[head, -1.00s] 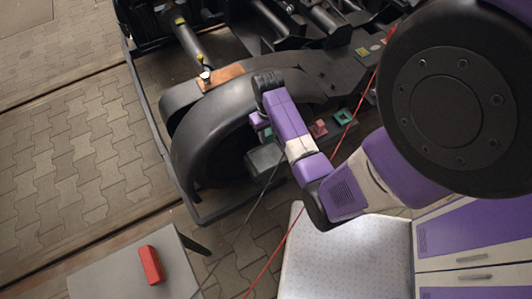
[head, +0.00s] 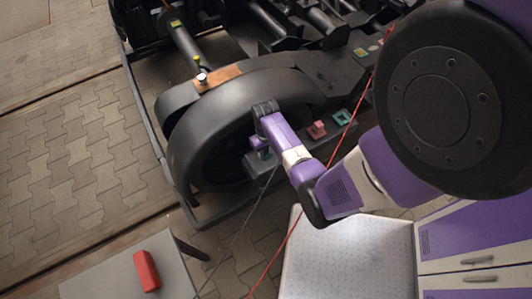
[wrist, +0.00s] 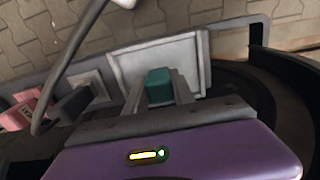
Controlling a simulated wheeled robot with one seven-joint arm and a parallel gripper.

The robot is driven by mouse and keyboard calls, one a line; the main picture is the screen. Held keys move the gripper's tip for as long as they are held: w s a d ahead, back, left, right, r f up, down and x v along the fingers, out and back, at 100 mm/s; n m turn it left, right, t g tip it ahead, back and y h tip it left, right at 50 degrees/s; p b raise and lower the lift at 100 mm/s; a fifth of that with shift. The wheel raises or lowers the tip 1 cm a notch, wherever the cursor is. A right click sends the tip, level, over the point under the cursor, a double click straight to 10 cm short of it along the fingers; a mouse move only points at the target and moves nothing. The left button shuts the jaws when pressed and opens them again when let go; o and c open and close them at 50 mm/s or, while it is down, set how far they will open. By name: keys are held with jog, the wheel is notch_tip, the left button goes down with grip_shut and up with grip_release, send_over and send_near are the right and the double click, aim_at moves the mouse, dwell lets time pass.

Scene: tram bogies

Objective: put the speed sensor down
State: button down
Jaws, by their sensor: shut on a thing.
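The speed sensor appears to be the teal block (wrist: 158,86) between my gripper's fingers in the wrist view. My gripper (wrist: 159,92) is shut on it, one finger on each side. Behind the block is a pale square plate with a raised rim (wrist: 125,66). I cannot tell whether the block touches that plate. In the head view my gripper (head: 262,150) is low beside the large dark curved guard of the bogie (head: 235,100), and the teal block (head: 265,155) shows only as a small patch under it.
A pink block (head: 317,130) and a teal square frame (head: 342,117) sit to the right on the bogie. A red cable (head: 290,235) and a dark cable (head: 240,230) run past. A red block (head: 147,270) lies on a grey table; a pale perforated worktop (head: 345,255) is clear.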

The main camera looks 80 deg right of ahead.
aim_at(266, 151)
jog(key=shift+f, duration=0.1)
jog(key=c, duration=1.1)
grip_release()
jog(key=shift+o, duration=0.2)
notch_tip(266, 151, up, 12)
jog(key=shift+p, duration=1.1)
jog(key=a+r+n+t+h, duration=0.25)
jog(key=a+n+t, duration=0.3)
jog(key=a, duration=1.35)
jog(key=s+a+r+n+t+y, duration=0.1)
jog(key=a+r+t, duration=0.3)
jog(key=r, duration=0.9)
jog(key=s+a+r+n+t+y, duration=0.1)
jog(key=s+a+r+n+t, duration=0.2)
jog(key=a+r, duration=0.6)
notch_tip(266, 151, up, 4)
jog(key=shift+s+r+t, duration=0.1)
jog(key=shift+s+t, duration=0.6)
jog(key=shift+t, duration=0.55)
